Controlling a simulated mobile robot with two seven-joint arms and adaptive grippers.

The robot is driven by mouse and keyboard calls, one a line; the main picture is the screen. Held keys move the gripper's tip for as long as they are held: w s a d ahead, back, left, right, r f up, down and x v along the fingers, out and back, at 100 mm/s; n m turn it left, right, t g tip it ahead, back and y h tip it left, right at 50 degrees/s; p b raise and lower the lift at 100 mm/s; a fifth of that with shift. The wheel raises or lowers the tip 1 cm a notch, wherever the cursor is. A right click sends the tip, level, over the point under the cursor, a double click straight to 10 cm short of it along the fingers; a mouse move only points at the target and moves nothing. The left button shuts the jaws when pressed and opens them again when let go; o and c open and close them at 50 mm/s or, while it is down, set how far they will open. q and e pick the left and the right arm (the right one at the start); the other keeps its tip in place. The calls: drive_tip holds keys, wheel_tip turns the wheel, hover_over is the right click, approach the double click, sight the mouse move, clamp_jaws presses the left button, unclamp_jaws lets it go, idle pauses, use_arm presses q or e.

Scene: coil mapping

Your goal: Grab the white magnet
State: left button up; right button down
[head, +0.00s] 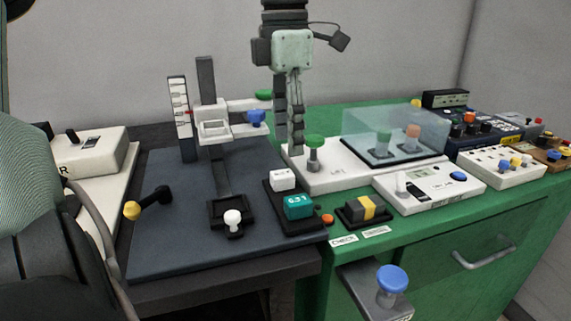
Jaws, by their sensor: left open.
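A small white block (283,179) with dark marking sits on a black tray (305,222), behind a teal block (298,206) marked 6.31. A white round-topped knob (232,216) stands at the front of a black square holder on the dark mat. I cannot tell for certain which of these white pieces is the magnet. My left gripper (289,146) hangs from the top with its dark fingers pointing down, behind and above the white block. It is open and apart from both white pieces, with nothing visible between its fingers. My right gripper is not in view.
A stand with a ruler (180,118) rises left of the gripper. A white platform with a green knob (314,145) and a clear box (394,133) is right. A yellow-black block (361,210) lies in front. The dark mat (170,245) has free room.

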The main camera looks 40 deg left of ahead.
sight(282, 173)
use_arm(q)
drive_tip(key=shift+w+a+r, duration=0.1)
drive_tip(key=shift+a, duration=0.2)
drive_tip(key=shift+a+f, duration=0.1)
drive_tip(key=shift+f, duration=0.1)
drive_tip(key=f, duration=0.7)
drive_tip(key=shift+a+f, duration=0.1)
drive_tip(key=shift+a, duration=0.15)
clamp_jaws()
